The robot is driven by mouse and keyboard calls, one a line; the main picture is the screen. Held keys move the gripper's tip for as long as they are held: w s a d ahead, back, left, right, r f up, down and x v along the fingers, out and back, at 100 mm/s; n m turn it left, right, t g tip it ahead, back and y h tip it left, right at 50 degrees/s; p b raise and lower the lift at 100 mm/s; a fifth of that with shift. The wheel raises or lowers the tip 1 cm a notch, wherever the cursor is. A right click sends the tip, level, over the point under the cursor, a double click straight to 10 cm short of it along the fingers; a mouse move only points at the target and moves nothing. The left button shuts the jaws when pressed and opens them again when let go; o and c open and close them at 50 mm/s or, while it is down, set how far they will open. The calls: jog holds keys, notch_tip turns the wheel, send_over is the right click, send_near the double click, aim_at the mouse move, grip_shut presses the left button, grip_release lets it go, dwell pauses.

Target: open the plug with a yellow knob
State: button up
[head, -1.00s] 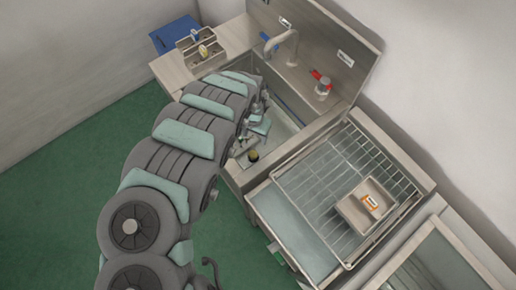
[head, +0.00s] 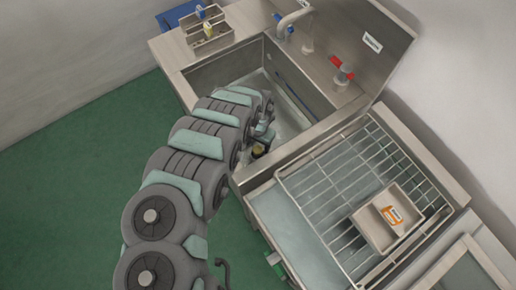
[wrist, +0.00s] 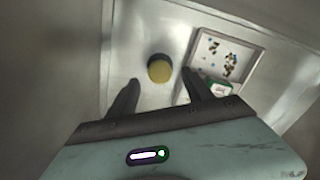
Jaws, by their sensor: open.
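The plug's yellow knob (wrist: 160,71) is a round yellow top with a dark side, standing on the light floor of the sink basin. It lies ahead of and between the fingers of my gripper (wrist: 157,92) in the wrist view, apart from both. My gripper is open and empty. In the head view the knob (head: 258,151) shows as a small dark and yellow shape near the basin's front corner, close to my gripper. My arm hides part of the basin.
A white tray (wrist: 221,56) with small coloured bits lies right of the knob, with a green and white item (wrist: 217,88) near the right finger. Basin walls (head: 225,75) surround my gripper. A wire rack (head: 335,170) holds a tray with an orange box (head: 392,214).

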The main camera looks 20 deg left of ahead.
aim_at(258, 153)
notch_tip(258, 153, down, 2)
jog(key=shift+d+f, duration=0.1)
jog(key=shift+f, duration=0.3)
jog(key=shift+c, duration=0.5)
grip_shut()
dwell(0.4)
